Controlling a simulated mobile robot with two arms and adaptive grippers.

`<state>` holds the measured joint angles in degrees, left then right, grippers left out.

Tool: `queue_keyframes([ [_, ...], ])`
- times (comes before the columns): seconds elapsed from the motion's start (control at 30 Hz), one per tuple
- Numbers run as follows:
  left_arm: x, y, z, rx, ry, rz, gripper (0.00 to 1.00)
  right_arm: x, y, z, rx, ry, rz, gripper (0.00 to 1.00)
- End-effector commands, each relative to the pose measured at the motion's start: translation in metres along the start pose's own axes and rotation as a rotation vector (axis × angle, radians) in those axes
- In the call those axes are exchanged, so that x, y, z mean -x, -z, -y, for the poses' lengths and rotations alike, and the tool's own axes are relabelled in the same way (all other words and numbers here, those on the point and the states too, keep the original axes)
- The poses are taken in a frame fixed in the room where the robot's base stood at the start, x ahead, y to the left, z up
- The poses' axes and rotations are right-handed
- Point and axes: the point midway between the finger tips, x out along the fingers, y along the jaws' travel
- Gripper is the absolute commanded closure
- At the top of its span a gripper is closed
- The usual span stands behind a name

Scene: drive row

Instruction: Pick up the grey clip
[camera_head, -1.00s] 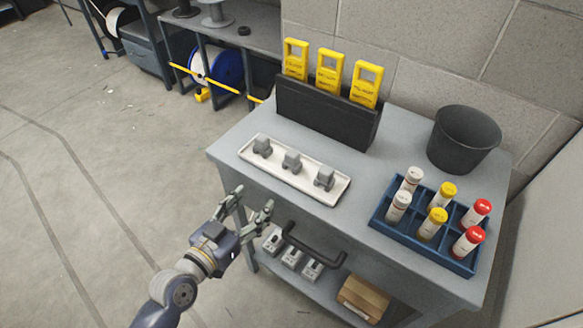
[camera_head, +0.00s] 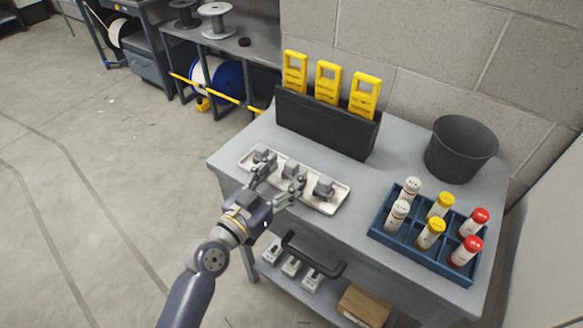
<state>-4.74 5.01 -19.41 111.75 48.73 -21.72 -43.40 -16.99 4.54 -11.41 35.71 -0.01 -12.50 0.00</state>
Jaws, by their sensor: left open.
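Three grey clips sit in a row on a long white tray (camera_head: 333,201) on the grey table. The left clip (camera_head: 263,154) is partly behind a finger of my left gripper (camera_head: 279,174). The middle clip (camera_head: 290,168) shows between and just beyond the fingers, partly hidden by the right finger. The right clip (camera_head: 323,187) stands clear of the gripper. My left gripper is open and empty at the tray's front edge; I cannot tell whether it touches a clip. My right gripper is not in view.
A black holder (camera_head: 325,125) with yellow tags stands behind the tray. A black bucket (camera_head: 460,150) and a blue rack (camera_head: 424,254) of capped tubes are on the right. A lower shelf holds a cardboard box (camera_head: 363,306) and small grey-white blocks.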

Motion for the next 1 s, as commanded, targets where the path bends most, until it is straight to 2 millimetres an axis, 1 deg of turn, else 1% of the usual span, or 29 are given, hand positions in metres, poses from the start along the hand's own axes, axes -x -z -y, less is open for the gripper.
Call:
queue_keyframes([
  [0.03,-0.0070,0.0014,-0.0002,0.002,0.000,-0.001,0.44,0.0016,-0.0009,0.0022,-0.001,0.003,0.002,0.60],
  [0.13,-0.0137,0.0008,-0.0002,0.001,0.000,-0.001,0.44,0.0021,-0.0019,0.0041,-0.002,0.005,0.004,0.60],
  [0.37,-0.0145,-0.0001,-0.0004,0.000,-0.001,0.000,0.44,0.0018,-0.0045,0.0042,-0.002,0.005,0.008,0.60],
  [0.47,-0.0144,-0.0001,-0.0003,0.000,0.000,0.000,0.64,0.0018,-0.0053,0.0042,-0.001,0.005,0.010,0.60],
  [0.5,-0.0144,-0.0001,-0.0003,0.000,0.000,0.000,0.73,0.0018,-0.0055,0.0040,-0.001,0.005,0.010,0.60],
  [0.57,-0.0143,-0.0001,-0.0003,0.000,0.000,0.000,0.87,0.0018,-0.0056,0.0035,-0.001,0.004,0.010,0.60],
  [0.6,-0.0143,-0.0001,-0.0003,0.000,0.000,0.000,0.91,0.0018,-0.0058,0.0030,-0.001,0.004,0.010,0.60],
  [0.87,-0.0142,0.0002,-0.0002,0.000,0.000,0.000,0.92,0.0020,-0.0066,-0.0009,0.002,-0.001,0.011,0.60],
  [1.0,-0.0143,0.0044,-0.0003,0.000,0.000,-0.002,0.92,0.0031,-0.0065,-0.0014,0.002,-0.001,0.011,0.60],
])
